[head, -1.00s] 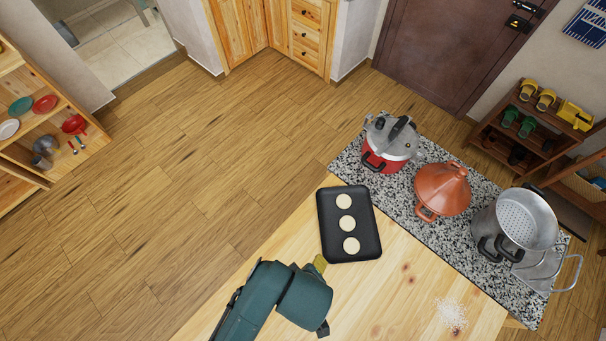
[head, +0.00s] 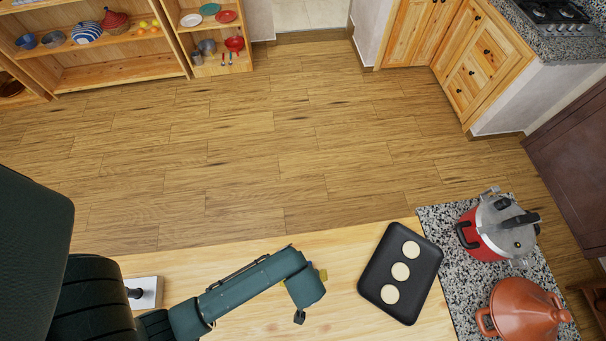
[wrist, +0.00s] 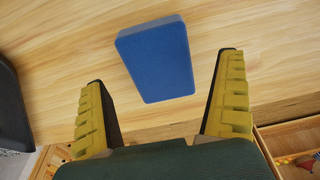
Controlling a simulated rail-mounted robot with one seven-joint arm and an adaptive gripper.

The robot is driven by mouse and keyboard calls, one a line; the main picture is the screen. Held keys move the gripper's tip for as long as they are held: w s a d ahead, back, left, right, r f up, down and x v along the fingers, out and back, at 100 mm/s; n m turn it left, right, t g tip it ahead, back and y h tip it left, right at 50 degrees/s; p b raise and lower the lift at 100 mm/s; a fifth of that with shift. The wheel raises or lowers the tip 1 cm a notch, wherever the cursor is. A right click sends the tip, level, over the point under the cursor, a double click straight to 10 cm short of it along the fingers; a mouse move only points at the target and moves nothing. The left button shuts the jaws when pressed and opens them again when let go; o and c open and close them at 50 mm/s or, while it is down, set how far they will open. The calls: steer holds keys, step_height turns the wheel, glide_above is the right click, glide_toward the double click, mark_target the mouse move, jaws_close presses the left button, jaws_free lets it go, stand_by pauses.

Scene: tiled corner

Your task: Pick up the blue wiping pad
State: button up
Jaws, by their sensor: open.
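The blue wiping pad (wrist: 157,60) lies flat on the wooden table in the wrist view, just beyond my fingertips and roughly centred between them. My gripper (wrist: 162,68) is open, with its two yellow fingers wide apart and nothing between them. In the head view my gripper (head: 322,274) shows only as a bit of yellow beside the green wrist, over the table.
A black tray (head: 425,278) with three pale round discs lies right of my gripper. Farther right, a red pressure cooker (head: 482,245) and an orange tagine (head: 515,318) stand on a speckled granite slab (head: 437,222). The wooden tabletop (head: 240,250) is clear between the arm and its far edge.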

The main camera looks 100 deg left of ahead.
steer(key=f, duration=0.2)
steer(key=shift+s+a+f, duration=0.1)
steer(key=shift+a+f, duration=0.15)
steer(key=shift+f, duration=0.05)
steer(key=shift+c, duration=0.4)
steer(key=c, duration=1)
steer(key=shift+o, duration=0.2)
steer(key=shift+r, duration=0.1)
step_height(320, 180, up, 10)
steer(key=shift+f+p, duration=0.1)
steer(key=shift+p, duration=0.25)
